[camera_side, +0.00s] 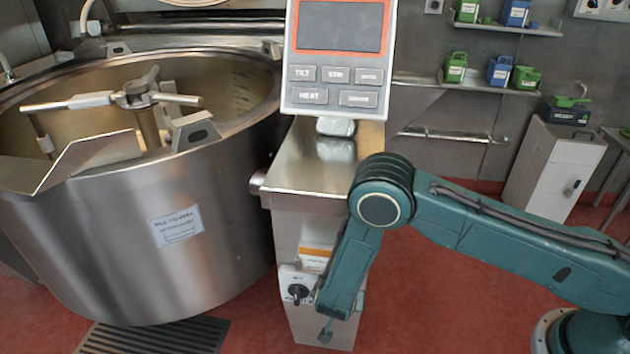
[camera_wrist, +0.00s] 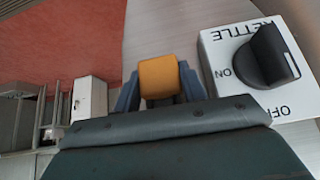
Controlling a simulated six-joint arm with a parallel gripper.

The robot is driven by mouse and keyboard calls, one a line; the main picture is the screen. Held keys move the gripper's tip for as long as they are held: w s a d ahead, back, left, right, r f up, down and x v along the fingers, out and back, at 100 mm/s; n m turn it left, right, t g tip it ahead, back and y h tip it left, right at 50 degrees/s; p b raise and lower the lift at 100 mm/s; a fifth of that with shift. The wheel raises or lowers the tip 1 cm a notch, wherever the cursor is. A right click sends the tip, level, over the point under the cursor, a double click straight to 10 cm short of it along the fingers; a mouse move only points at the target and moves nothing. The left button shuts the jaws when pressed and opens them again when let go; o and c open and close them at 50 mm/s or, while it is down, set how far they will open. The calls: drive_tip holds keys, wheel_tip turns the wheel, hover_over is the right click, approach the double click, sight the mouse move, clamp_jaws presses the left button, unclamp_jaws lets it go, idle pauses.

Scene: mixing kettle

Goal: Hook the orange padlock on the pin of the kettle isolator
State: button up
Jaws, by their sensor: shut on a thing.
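The orange padlock (camera_wrist: 160,77) is between the two blue-grey fingers of my gripper (camera_wrist: 159,88) in the wrist view. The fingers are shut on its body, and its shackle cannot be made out. The kettle isolator (camera_wrist: 222,50) is a white plate with a black rotary knob (camera_wrist: 266,55) and the words KETTLE, ON and OFF. It is to the right of the padlock, with a gap between them in the picture.
The steel column (camera_side: 305,225) carries a control panel (camera_side: 338,60) above my arm. The large kettle (camera_side: 110,235) stands to the left, over a floor grate (camera_side: 155,337). A white cabinet (camera_side: 550,165) stands at the back right. Red floor is open between column and cabinet.

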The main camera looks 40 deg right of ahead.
drive_tip(key=shift+w+d+f, duration=0.15)
drive_tip(key=shift+f, duration=0.3)
idle(0.6)
drive_tip(key=o, duration=1.5)
drive_tip(key=shift+c, duration=0.2)
drive_tip(key=shift+o, duration=0.4)
drive_tip(key=shift+a+r, duration=0.5)
drive_tip(key=shift+r, duration=0.2)
drive_tip(key=shift+s+v, duration=0.25)
drive_tip(key=shift+v, duration=2.5)
drive_tip(key=shift+d, duration=0.2)
